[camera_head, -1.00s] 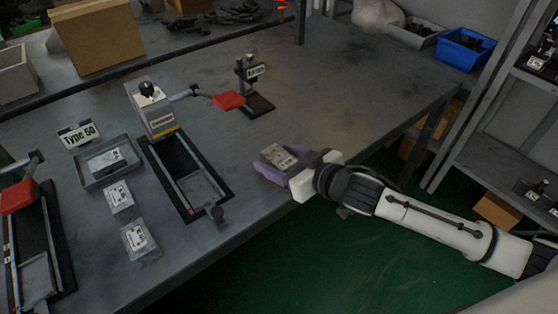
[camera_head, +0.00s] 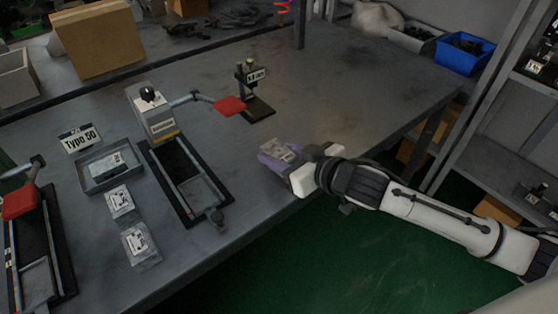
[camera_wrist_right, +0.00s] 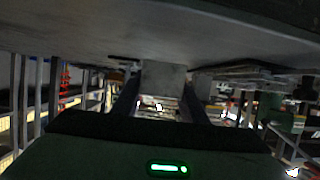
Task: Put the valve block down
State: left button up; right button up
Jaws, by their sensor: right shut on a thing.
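The valve block (camera_head: 279,149) is a small grey block with a pale label. My right gripper (camera_head: 276,158), with purplish fingers, is shut on it near the table's right front edge. The block also shows between the two dark fingers in the right wrist view (camera_wrist_right: 163,78), close to the table's underside or surface. I cannot tell whether the block touches the table (camera_head: 335,95). Other labelled blocks (camera_head: 120,201) and (camera_head: 139,243) stand on the table at the left. My left gripper is not in view.
A grey tray (camera_head: 92,185) with a block sits by a "Type 50" sign (camera_head: 79,138). A clamp fixture (camera_head: 190,180) with a red handle (camera_head: 229,106) stands left of my right gripper, and a small stand (camera_head: 256,105) beyond it.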

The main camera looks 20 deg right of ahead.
notch_tip(320, 180, up, 7)
jog(key=shift+r+p, duration=0.15)
jog(key=shift+p, duration=0.2)
jog(key=s+d+r+m+t+h, duration=0.1)
jog(key=s+d+r+m+h, duration=0.15)
jog(key=r, duration=0.45)
jog(key=s+d+r+m+h, duration=0.2)
jog(key=s+r+h, duration=0.15)
jog(key=r, duration=0.35)
jog(key=n+g+y, duration=0.1)
jog(key=n+y, duration=0.4)
jog(key=y, duration=0.1)
send_over(279, 151)
jog(key=shift+m, duration=0.25)
notch_tip(279, 151, down, 14)
jog(key=shift+f, duration=0.2)
jog(key=shift+f, duration=4.75)
